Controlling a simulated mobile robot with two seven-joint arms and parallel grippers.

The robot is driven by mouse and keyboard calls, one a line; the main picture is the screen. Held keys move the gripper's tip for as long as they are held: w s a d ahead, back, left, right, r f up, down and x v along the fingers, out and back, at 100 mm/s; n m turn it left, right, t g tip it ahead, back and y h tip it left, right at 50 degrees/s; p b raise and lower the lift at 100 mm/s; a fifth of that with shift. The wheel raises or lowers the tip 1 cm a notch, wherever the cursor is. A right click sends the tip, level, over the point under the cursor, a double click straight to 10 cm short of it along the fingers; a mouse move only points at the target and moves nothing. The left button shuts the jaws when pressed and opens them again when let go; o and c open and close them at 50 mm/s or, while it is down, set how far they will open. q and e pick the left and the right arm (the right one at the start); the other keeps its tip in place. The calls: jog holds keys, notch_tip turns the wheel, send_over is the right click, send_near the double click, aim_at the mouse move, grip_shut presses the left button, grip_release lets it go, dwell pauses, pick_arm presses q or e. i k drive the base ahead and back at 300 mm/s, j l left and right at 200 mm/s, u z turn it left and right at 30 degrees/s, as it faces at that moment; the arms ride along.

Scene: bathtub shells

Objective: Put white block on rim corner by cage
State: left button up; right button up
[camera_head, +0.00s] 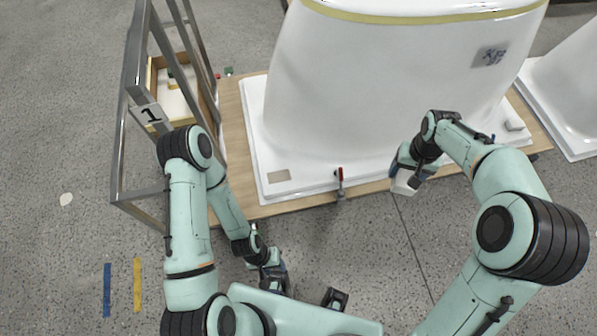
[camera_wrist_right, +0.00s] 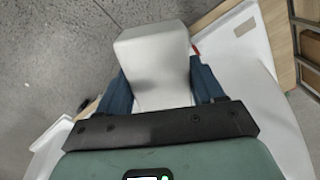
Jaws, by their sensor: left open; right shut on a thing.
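The white block (camera_head: 403,183) is in my right gripper (camera_head: 408,172), held just off the front edge of the bathtub shell's rim, right of the red-handled clamp. In the right wrist view the block (camera_wrist_right: 156,58) sits between the two blue fingers, which are shut on it. The white rim (camera_head: 310,186) runs around the shell's foot. Its corner by the cage carries a beige patch (camera_head: 278,176), also seen in the wrist view (camera_wrist_right: 245,28). My left gripper (camera_head: 272,278) is open, low in front of the board.
A red-handled clamp (camera_head: 340,182) stands at the rim's front edge, between the block and the beige patch. The tall white shell (camera_head: 385,85) rises behind the rim. A small pale piece (camera_head: 514,125) lies on the rim's right side. A wooden box (camera_head: 172,85) is inside the cage.

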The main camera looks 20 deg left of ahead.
aim_at(279, 177)
jog(key=i+u, duration=0.15)
jog(key=u, duration=0.3)
jog(key=i+l+u, duration=0.15)
jog(key=u, duration=0.25)
jog(key=i+l+u, duration=0.1)
jog(key=u, duration=0.35)
jog(key=i+l+u, duration=0.25)
jog(key=u, duration=0.15)
jog(key=i+l+u, duration=0.15)
jog(key=l+u, duration=0.2)
